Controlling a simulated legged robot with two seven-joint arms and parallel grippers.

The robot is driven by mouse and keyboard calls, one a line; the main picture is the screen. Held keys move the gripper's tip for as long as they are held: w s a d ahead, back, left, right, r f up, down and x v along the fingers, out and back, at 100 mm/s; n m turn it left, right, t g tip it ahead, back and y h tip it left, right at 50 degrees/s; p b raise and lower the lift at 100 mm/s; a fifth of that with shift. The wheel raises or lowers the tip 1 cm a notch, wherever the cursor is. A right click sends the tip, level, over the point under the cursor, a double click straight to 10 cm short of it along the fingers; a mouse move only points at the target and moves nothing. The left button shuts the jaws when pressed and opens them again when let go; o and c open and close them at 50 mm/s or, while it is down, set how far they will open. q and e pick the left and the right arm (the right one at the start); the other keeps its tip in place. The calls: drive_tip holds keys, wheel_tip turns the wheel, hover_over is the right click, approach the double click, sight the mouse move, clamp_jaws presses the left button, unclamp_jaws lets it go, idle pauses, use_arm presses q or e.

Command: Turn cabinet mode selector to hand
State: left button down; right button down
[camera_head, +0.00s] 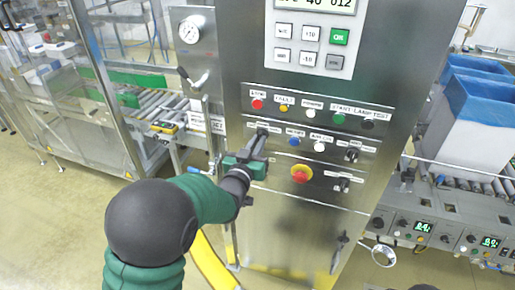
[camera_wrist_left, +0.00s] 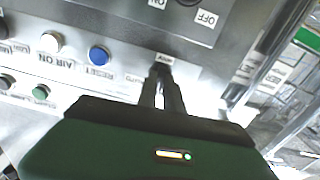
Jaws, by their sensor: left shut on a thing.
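The cabinet (camera_head: 300,215) is a tall steel panel with rows of lamps, buttons and black selector knobs. My left gripper (camera_head: 262,134) reaches its second control row from the left, with its fingers at the leftmost position. In the left wrist view, the gripper's two narrow fingers (camera_wrist_left: 161,82) are shut on a small dark knob, the mode selector (camera_wrist_left: 160,69), below a white label. The fingers hide most of the knob, so its pointing direction cannot be read. My right gripper is not in view.
A blue button (camera_head: 294,141) and a white button (camera_head: 319,147) sit right of the gripper. A red emergency stop (camera_head: 301,174) on a yellow base lies below. A gauge (camera_head: 191,30) and valve handle are at left. A roller conveyor (camera_head: 470,185) stands at right.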

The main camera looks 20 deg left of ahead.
use_arm(q)
drive_tip(key=shift+f+m, duration=0.25)
drive_tip(key=shift+m, duration=0.15)
drive_tip(key=c, duration=1.8)
unclamp_jaws()
drive_tip(key=o, duration=0.3)
drive_tip(key=shift+w, duration=0.2)
drive_tip(key=shift+s+r, duration=0.1)
